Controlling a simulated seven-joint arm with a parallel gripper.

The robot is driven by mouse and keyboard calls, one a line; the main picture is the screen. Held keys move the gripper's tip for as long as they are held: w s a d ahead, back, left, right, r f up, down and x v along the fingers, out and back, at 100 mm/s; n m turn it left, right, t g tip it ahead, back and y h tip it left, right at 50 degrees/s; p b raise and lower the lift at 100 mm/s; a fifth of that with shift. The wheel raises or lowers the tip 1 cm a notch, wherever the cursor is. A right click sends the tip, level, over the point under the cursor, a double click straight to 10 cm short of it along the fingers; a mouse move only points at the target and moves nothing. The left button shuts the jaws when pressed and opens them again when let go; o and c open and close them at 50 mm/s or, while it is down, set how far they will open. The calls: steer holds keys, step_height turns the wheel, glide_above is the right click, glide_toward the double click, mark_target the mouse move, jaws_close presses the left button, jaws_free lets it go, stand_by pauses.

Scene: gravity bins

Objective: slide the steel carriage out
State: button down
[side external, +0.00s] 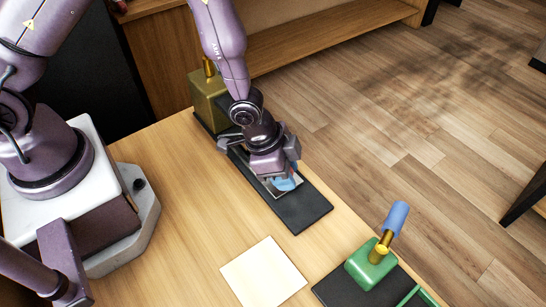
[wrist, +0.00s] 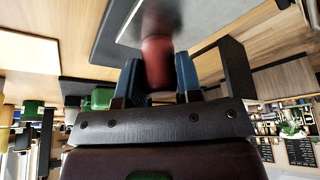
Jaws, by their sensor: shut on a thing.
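The steel carriage is a pale grey plate (wrist: 215,28) with a red upright grip (wrist: 157,62), seen in the wrist view. My gripper (wrist: 160,76) has its blue fingertips closed on the two sides of this red grip. In the side view my gripper (side external: 285,182) is low over a long dark track (side external: 298,212), and part of the silvery plate shows beside the fingers. The arm and gripper hide the grip and much of the carriage there. The dark track runs past the front of the gripper and is bare at that end.
An olive block (side external: 206,98) with a brass post stands behind the gripper. A green block (side external: 368,266) with a brass post and blue handle stands at front right on a dark base. A pale square (side external: 263,272) lies flat on the wooden table, clear to its left.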

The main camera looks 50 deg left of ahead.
steer(key=d, duration=0.7)
steer(key=c, duration=0.8)
jaws_free()
steer(key=shift+a, duration=0.1)
steer(key=shift+r, duration=0.2)
steer(key=v, duration=1.2)
steer(key=shift+s+r, duration=0.1)
steer(key=shift+r, duration=0.15)
steer(key=shift+s+a, duration=0.1)
